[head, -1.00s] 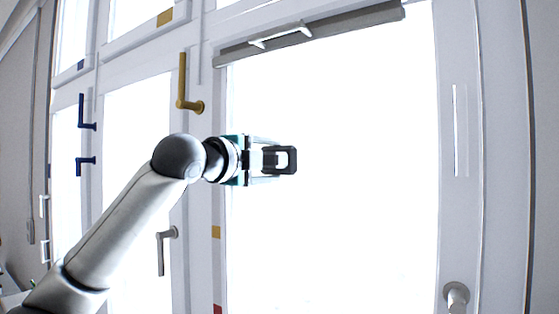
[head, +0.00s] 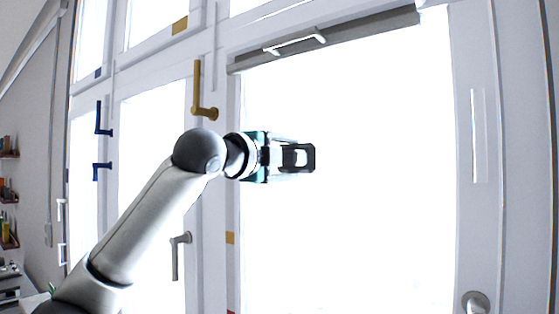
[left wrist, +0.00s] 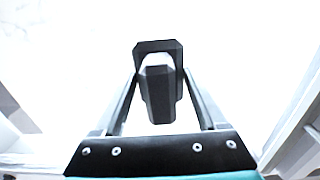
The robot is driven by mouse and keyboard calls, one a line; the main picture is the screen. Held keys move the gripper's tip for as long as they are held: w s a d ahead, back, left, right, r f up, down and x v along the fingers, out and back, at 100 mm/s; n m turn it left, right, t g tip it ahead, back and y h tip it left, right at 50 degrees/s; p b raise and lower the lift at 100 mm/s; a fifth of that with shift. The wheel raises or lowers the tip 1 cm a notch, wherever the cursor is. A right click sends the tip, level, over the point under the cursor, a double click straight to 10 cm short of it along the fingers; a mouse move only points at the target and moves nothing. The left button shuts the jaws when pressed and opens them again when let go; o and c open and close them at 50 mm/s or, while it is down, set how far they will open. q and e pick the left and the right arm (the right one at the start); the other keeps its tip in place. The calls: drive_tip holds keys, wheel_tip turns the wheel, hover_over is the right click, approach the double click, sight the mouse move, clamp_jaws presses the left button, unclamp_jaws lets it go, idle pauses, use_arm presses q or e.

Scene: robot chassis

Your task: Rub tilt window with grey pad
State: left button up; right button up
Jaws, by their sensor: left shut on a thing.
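My left gripper (head: 300,157) is shut on a dark grey pad (head: 311,158), which sits at the fingertips. The pad also shows in the left wrist view (left wrist: 158,88), between the two fingers. Behind it is a large, bright, overexposed window pane (head: 360,220) in a white frame. I cannot tell whether the pad touches the glass. A smaller pane with a yellow handle (head: 202,97) stands left of the gripper. Which of these is the tilt window is not clear. My right gripper is not in view.
A rolled grey blind (head: 370,28) with a white bar handle (head: 295,41) crosses the top of the large pane. A grey handle (head: 179,255) and blue handles (head: 102,118) project at the left. A round knob (head: 475,303) is at lower right. Shelves (head: 8,190) stand far left.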

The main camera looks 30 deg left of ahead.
sight(342, 158)
use_arm(q)
drive_tip(key=shift+s+d, duration=0.2)
drive_tip(key=shift+d, duration=2.2)
drive_tip(key=shift+s+d, duration=0.2)
drive_tip(key=shift+d, duration=2.15)
drive_tip(key=shift+s, duration=0.1)
drive_tip(key=shift+s+a+b, duration=0.15)
drive_tip(key=shift+s, duration=1.3)
drive_tip(key=shift+s+a+b, duration=0.15)
drive_tip(key=shift+s, duration=1.25)
drive_tip(key=s, duration=0.3)
drive_tip(key=shift+a, duration=0.1)
drive_tip(key=shift+f, duration=0.1)
